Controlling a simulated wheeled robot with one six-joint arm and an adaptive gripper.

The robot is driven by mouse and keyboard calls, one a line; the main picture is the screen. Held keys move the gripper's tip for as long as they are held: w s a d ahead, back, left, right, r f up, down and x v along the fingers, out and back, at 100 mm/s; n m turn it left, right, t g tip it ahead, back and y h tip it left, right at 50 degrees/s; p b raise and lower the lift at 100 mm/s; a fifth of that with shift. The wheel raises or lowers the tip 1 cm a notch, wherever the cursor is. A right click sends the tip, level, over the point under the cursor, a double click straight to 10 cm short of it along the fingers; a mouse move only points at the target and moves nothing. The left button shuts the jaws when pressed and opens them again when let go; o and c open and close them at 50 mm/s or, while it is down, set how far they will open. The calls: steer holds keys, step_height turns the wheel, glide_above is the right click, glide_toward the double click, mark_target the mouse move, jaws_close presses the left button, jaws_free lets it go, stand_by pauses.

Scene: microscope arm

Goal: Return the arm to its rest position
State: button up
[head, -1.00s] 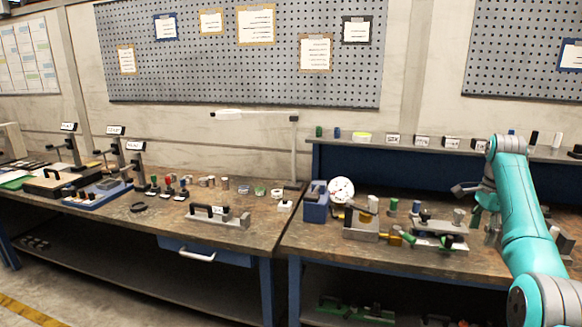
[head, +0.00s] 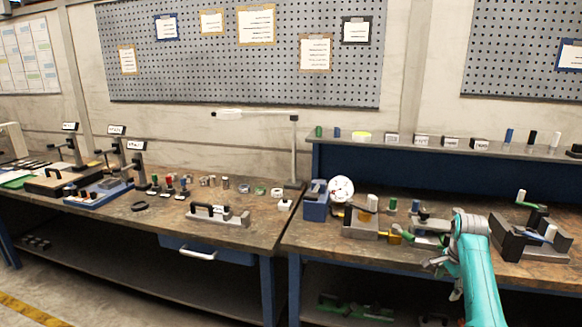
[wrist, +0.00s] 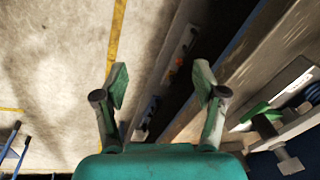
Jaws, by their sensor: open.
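My teal arm (head: 476,270) is at the lower right of the head view, folded low in front of the right bench's edge. My gripper (head: 437,266) shows small and partly hidden at the arm's left side. In the wrist view my gripper (wrist: 160,82) is open with its two fingers well apart. Nothing is between them. They hang over the floor and the bench's front side.
The right bench (head: 310,240) carries a grey fixture (head: 362,222) and a dark angled block (head: 520,240) close to the arm. The left bench (head: 150,220) stands beside it. The wrist view shows open floor (wrist: 60,60) with a yellow line.

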steer(key=s+a+f+n+t, duration=0.1)
steer(key=s+a+f, duration=0.2)
steer(key=f, duration=0.5)
steer(key=s+a+f+n+t, duration=0.15)
steer(key=s+a+f, duration=0.25)
steer(key=f, duration=0.4)
steer(key=s+a+f+n+t, duration=0.1)
steer(key=s+a+f+n, duration=0.15)
steer(key=f, duration=0.55)
steer(key=s+a+f+n+t, duration=0.15)
steer(key=s+a+f, duration=0.3)
steer(key=s, duration=0.55)
steer(key=s+a+f+n+t, duration=0.1)
steer(key=s+a+f+n, duration=0.15)
steer(key=s+a, duration=0.55)
steer(key=s+a+r+n+t, duration=0.2)
steer(key=s+r, duration=0.2)
steer(key=s, duration=0.7)
steer(key=s+a+r+n+t, duration=0.15)
steer(key=s+r, duration=0.25)
steer(key=s, duration=0.8)
steer(key=s+a+r+n+t, duration=0.1)
steer(key=s+r+n, duration=0.1)
steer(key=s+r, duration=0.4)
steer(key=s+a+r+n+t, duration=0.1)
steer(key=s+r, duration=0.6)
steer(key=r, duration=0.7)
steer(key=shift+s+a+r+n+t+y, duration=0.35)
steer(key=shift+n+t, duration=0.2)
steer(key=shift+t, duration=0.2)
